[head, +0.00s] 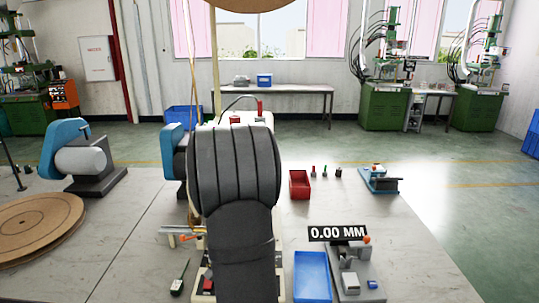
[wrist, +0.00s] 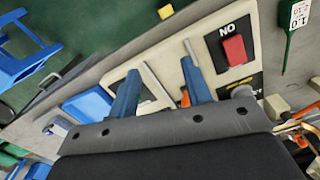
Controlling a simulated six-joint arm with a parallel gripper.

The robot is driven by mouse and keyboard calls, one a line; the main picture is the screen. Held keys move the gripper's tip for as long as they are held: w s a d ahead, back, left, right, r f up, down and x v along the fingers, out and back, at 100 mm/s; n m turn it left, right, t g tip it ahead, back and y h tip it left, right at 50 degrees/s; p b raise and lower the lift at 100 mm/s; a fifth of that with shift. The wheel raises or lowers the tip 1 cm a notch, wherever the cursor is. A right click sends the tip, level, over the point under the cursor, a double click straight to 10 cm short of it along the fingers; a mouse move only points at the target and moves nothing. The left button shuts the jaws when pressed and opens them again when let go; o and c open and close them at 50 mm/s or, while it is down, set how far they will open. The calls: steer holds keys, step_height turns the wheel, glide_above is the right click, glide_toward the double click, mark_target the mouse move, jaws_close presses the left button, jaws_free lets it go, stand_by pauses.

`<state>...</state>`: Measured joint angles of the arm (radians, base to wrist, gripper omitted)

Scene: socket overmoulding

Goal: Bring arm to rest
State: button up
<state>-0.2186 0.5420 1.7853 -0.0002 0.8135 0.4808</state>
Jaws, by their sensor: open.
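My arm rises in the middle of the head view and hides my gripper there. In the wrist view my gripper (wrist: 160,88) shows two blue fingers spread apart with nothing between them. Beyond the fingers is a pale control panel (wrist: 212,60) with a red button (wrist: 234,50) marked "NO". I cannot tell whether the fingers touch the panel.
On the bench (head: 440,240) are a blue tray (head: 312,277), a gauge reading 0.00 MM (head: 338,233), a red bin (head: 300,184) and a small blue fixture (head: 379,180). A brown reel (head: 38,228) lies at left by a blue machine (head: 82,158).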

step_height(320, 180, up, 14)
steer(key=w+d+r+m+t, duration=0.2)
steer(key=w+d+r+t, duration=0.3)
steer(key=w+d+r, duration=0.2)
steer(key=shift+d+r, duration=0.55)
steer(key=shift+r, duration=0.4)
